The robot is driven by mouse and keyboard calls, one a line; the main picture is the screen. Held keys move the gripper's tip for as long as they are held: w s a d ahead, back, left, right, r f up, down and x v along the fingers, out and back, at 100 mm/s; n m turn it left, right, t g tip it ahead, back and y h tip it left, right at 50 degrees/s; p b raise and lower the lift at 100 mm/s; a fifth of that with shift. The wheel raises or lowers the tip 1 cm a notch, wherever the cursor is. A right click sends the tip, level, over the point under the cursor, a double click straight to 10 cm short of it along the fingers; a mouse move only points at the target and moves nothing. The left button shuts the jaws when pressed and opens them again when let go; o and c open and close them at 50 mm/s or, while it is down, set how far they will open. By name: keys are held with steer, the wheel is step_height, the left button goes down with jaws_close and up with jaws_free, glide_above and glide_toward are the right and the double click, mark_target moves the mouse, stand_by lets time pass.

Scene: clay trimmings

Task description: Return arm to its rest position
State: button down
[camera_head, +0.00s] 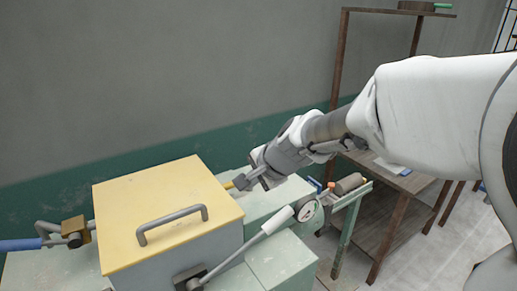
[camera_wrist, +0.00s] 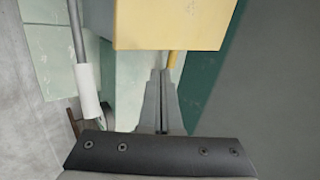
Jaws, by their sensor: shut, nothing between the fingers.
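My arm reaches in from the right side of the head view. My gripper (camera_head: 243,182) is at the right of a box with a yellow lid (camera_head: 168,208), above the pale green top behind the white-handled lever. In the wrist view my gripper (camera_wrist: 162,72) is shut, its two fingers together and nothing between them. The fingertips are close to the edge of the yellow lid (camera_wrist: 172,22) and to a thin yellow piece (camera_wrist: 173,60); I cannot tell whether they touch.
A lever with a white grip (camera_head: 278,219) rises beside the box, near a round gauge (camera_head: 306,210). A grey handle (camera_head: 172,224) stands up from the lid. A blue-handled pipe (camera_head: 22,244) is at the left. A brown shelf rack (camera_head: 398,207) stands under my arm.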

steer(key=s+d+r+n+h, duration=0.3)
steer(key=s+d+n, duration=0.6)
steer(key=s+d, duration=1.1)
steer(key=s+h, duration=0.2)
steer(key=shift+s+d+h, duration=0.25)
steer(key=shift+d+h, duration=0.05)
steer(key=shift+d, duration=0.05)
